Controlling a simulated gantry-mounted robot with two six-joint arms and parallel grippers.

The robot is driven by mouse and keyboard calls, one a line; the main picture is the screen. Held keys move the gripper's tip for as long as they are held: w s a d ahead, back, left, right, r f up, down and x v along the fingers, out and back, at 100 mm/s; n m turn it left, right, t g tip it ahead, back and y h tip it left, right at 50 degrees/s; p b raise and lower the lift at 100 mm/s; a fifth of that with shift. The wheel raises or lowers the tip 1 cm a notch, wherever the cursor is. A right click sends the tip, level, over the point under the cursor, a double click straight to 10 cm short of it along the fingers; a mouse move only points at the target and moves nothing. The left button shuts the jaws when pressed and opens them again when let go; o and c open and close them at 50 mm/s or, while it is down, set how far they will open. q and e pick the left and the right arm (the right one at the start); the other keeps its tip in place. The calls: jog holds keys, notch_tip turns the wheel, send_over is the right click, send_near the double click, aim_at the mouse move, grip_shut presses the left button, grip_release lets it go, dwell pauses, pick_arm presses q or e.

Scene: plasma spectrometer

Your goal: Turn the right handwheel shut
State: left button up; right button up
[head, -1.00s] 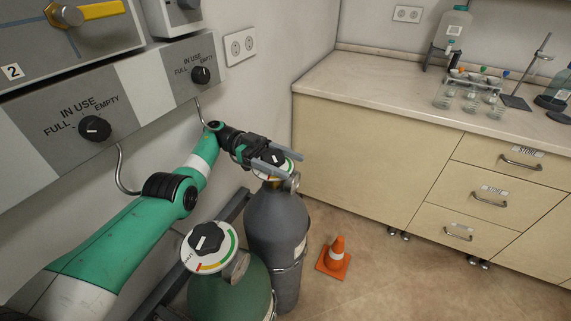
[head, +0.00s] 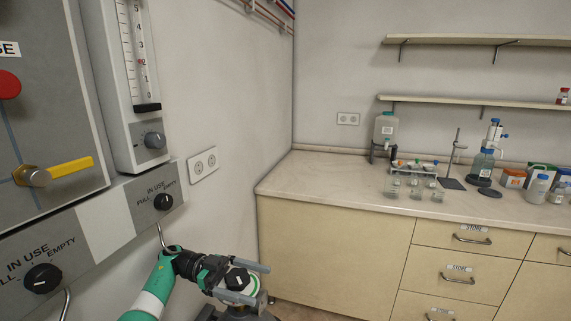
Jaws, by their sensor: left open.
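The right handwheel (head: 238,278) is a black knob on a round white dial with a green arc, at the bottom of the head view. It sits on top of a dark grey gas cylinder, of which only the top shows at the lower edge. My left gripper (head: 262,284) is open, with one finger on the far side of the knob and one on the near side. I cannot tell whether the fingers touch it. The left cylinder and its handwheel are out of view. My right gripper is not in view.
A grey panel with two black IN USE knobs (head: 43,278) (head: 164,202) is on the left wall. A yellow-handled valve (head: 68,172) and a flow meter (head: 139,60) are above it. A bench (head: 330,180) with glassware stands behind and to the right.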

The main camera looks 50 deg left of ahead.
pick_arm(q)
jog(key=s+a+n+t+y+p, duration=0.4)
jog(key=s+n+t+y+p, duration=0.45)
jog(key=y+p, duration=0.6)
jog(key=w+d+r+m+h+p, duration=0.2)
jog(key=w+d+r+h+p, duration=0.1)
jog(key=d+r+p, duration=0.2)
jog(key=w+d+r+m+h+p, duration=0.2)
jog(key=w+d+r+h+p, duration=0.2)
jog(key=r+p, duration=0.5)
jog(key=w+d+r+m+g+h+p, duration=0.1)
jog(key=w+d+r+m+h+p, duration=0.2)
jog(key=r, duration=1.2)
jog(key=shift+w+d+r+p, duration=0.2)
jog(key=shift+d+p, duration=1.4)
jog(key=shift+p, duration=0.55)
